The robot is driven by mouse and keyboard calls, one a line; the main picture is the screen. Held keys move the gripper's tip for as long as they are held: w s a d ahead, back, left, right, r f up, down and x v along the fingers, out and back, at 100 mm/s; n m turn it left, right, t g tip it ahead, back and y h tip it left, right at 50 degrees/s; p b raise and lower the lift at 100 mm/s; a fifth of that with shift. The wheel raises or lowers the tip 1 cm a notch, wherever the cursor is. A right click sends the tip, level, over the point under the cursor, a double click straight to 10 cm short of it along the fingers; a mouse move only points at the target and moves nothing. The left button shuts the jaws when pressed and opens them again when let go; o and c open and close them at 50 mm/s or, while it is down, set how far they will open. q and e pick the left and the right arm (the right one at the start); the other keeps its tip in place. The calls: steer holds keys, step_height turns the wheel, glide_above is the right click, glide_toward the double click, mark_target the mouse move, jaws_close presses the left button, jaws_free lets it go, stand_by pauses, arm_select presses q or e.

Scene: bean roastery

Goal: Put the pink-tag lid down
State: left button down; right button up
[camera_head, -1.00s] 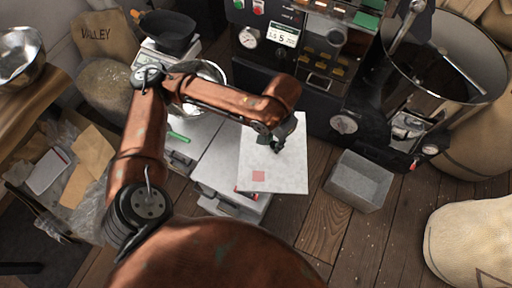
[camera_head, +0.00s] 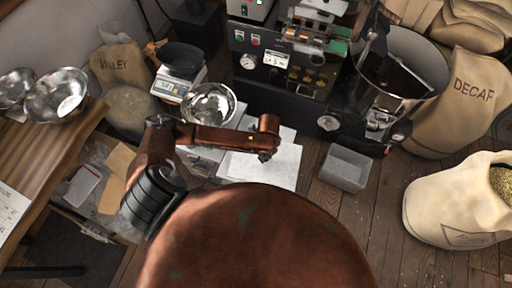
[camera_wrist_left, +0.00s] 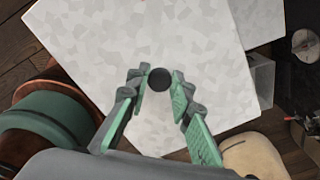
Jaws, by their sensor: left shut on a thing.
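The lid (camera_head: 268,172) is a flat, pale square panel. It is in the middle of the head view, and my body covers its near edge, where I cannot see the pink tag. My left gripper (camera_head: 265,155) is over the lid. In the left wrist view, the lid (camera_wrist_left: 110,50) fills much of the picture, and the fingers (camera_wrist_left: 159,88) are shut around its dark round knob (camera_wrist_left: 160,79). A sliver of red shows at the top edge there. I cannot tell whether the lid hangs free or rests on something. My right gripper is not in view.
Pale bins (camera_head: 200,158) stand left of the lid. A grey open box (camera_head: 345,168) is on the floor to its right. The dark roaster machine (camera_head: 285,105) stands behind. A steel bowl (camera_head: 209,103) and a scale (camera_head: 178,88) are at back left. Wooden floor (camera_head: 330,215) is clear in front right.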

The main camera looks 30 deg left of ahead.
arm_select(q)
steer(key=shift+s+m, duration=0.35)
steer(key=shift+m, duration=0.05)
steer(key=shift+a+f, duration=0.1)
steer(key=shift+f, duration=0.05)
steer(key=w+a+f, duration=0.1)
steer(key=w+a, duration=0.1)
steer(key=w+a+f+b, duration=0.1)
steer(key=w+a+f, duration=0.2)
steer(key=w+a, duration=0.1)
steer(key=shift+w+f, duration=0.15)
steer(key=w+a+f, duration=0.1)
steer(key=f, duration=0.1)
steer(key=w+a+f+b, duration=0.1)
steer(key=f, duration=0.1)
steer(key=w+a+f+b, duration=0.1)
steer(key=w+f, duration=0.1)
steer(key=shift+a, duration=0.15)
step_height(320, 180, down, 3)
steer(key=shift+r+m+b, duration=0.1)
steer(key=shift+m+b, duration=0.2)
steer(key=shift+b, duration=0.1)
steer(key=shift+s, duration=0.1)
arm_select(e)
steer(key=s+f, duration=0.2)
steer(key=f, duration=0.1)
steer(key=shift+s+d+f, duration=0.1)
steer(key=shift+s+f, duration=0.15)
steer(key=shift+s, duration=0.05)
